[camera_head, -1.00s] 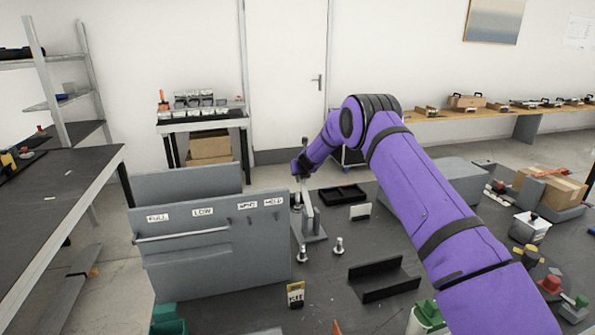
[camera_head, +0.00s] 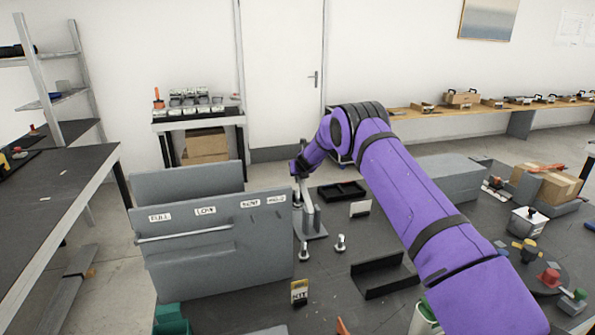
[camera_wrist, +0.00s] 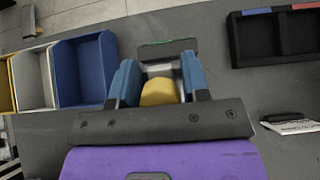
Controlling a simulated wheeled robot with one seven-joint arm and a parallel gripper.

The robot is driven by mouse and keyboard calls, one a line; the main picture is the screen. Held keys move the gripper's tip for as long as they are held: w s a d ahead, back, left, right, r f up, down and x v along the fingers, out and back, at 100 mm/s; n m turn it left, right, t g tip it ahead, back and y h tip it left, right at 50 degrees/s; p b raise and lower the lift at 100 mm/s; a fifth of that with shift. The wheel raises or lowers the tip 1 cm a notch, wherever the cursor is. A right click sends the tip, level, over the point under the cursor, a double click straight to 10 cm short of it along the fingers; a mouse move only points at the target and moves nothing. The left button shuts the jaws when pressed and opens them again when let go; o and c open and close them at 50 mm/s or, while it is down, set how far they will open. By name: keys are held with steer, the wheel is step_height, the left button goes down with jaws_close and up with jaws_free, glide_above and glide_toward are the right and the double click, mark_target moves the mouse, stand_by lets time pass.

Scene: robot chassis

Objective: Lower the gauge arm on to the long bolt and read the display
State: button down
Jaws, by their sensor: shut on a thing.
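My gripper (camera_head: 298,170) is at the upright gauge stand (camera_head: 309,212) in the head view, beside the right end of the grey panelled rack. In the wrist view, the blue fingers of my gripper (camera_wrist: 158,76) are shut on a yellow rounded piece (camera_wrist: 158,93), seemingly part of the gauge arm. A dark flat piece with a greenish edge (camera_wrist: 168,49) lies just beyond the fingertips. Two upright bolts (camera_head: 303,253) (camera_head: 340,243) stand on the table in front of the stand. I cannot tell which is longer, whether the gauge touches one, or any display reading.
The grey rack (camera_head: 215,262) with labelled panels stands close left of the stand. A black tray (camera_head: 341,192) and a small white card (camera_head: 360,208) lie behind and right. A black angled holder (camera_head: 384,276) is right of the bolts. Blue and white bins (camera_wrist: 86,70) show in the wrist view.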

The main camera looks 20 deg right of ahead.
mark_target(302, 183)
steer(key=shift+x, duration=0.8)
steer(key=shift+w+f, duration=0.1)
steer(key=shift+f, duration=0.2)
steer(key=shift+a+f, duration=0.1)
steer(key=shift+w+f+g, duration=0.2)
steer(key=shift+f+g, duration=0.15)
steer(key=shift+f, duration=0.2)
steer(key=shift+w+f+g, duration=0.25)
steer(key=shift+f+g, duration=0.1)
steer(key=shift+f, duration=0.4)
steer(key=c, duration=0.8)
jaws_free()
steer(key=shift+v, duration=5.4)
